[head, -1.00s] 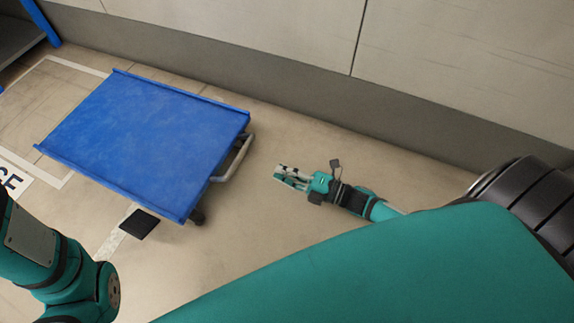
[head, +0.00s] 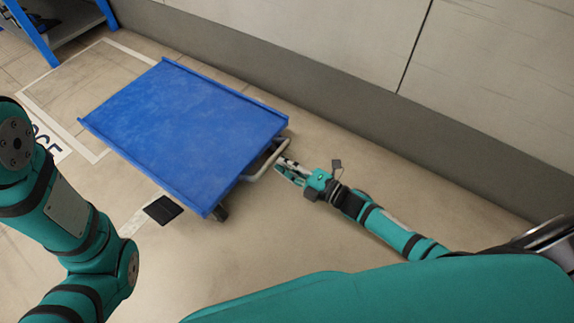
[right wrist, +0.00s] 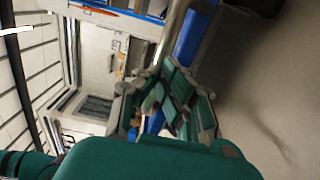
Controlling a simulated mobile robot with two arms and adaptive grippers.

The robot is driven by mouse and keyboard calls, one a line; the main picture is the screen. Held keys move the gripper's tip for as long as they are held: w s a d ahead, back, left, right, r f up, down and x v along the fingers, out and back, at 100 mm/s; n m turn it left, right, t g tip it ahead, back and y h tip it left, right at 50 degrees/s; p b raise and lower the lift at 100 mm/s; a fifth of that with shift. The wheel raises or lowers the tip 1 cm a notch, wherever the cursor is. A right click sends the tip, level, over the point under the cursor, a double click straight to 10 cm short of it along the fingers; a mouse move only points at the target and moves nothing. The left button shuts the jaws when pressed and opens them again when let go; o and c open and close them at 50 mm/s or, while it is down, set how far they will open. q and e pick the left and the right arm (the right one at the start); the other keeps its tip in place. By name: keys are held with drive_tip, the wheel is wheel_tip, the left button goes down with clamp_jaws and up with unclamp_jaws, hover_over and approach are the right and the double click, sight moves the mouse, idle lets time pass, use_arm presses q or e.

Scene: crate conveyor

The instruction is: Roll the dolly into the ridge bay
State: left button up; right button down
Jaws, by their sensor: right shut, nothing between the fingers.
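The dolly (head: 190,120) is a flat blue platform on casters, with a grey bar handle (head: 268,160) at its right end. A white-outlined floor bay (head: 75,80) lies beyond its left end; the dolly's far part overlaps the outline in the picture. I cannot tell whether this is the ridge bay. My right gripper (head: 287,171) is shut and empty at the handle; I cannot tell whether it touches. In the right wrist view, the fingers (right wrist: 163,103) are near the handle bar (right wrist: 174,35) and the blue dolly edge (right wrist: 190,38). My left gripper is out of view.
A wall (head: 330,110) runs behind the dolly. A blue-framed shelf (head: 65,25) stands at the upper left, past the bay. A black pad (head: 163,209) lies on the floor by the dolly's near side. Partly hidden floor lettering (head: 48,148) borders the bay. Floor in front is clear.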

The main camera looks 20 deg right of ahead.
sight(275, 160)
drive_tip(key=b+x, duration=0.1)
drive_tip(key=x, duration=0.4)
idle(0.9)
